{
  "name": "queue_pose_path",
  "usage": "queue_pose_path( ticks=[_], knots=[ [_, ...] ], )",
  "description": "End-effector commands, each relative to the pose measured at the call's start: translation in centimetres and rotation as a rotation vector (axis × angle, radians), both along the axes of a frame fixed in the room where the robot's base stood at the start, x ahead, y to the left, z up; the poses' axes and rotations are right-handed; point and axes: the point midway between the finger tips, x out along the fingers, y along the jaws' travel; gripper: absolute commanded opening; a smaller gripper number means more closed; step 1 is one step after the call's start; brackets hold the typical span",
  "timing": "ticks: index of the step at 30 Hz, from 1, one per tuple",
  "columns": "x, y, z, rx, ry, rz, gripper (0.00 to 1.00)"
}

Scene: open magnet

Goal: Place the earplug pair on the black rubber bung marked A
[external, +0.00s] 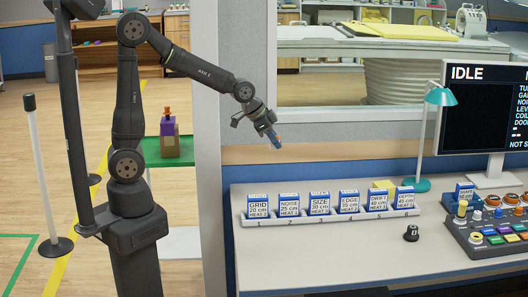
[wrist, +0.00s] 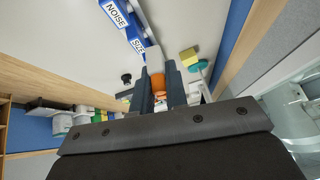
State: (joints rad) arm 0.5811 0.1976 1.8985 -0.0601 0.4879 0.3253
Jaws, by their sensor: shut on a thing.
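My gripper (external: 271,138) is up in the air in front of the window wall, left of the white desk and above its level. In the wrist view its two dark fingers (wrist: 160,88) are shut on a small orange piece (wrist: 158,83), which looks like the earplug pair. Most of it is hidden by the fingers. A small black bung (external: 411,233) with a pale mark stands on the desk, right of the card rack's front; the letter is too small to read. A small black thing in the wrist view (wrist: 126,78) may be the same bung. My gripper is well apart from it.
A rack of blue-and-white cards (external: 318,203) stands along the desk. A teal lamp (external: 437,97), a monitor (external: 478,105) and a button console (external: 490,222) are at the right. A yellow block (external: 384,185) sits behind the rack. The desk's front middle is clear.

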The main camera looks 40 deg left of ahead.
Motion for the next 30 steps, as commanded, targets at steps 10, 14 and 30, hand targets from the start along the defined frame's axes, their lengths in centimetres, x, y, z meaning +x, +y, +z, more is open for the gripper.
queue_pose_path(
  ticks=[10, 14, 30],
  knots=[
    [-0.9, 5.7, -4.4, -0.005, 0.011, -0.102, 0.00],
    [-1.4, 7.6, -5.8, -0.007, 0.014, -0.139, 0.00],
    [-5.8, 16.5, -11.9, -0.017, 0.031, -0.334, 0.00]
  ],
)
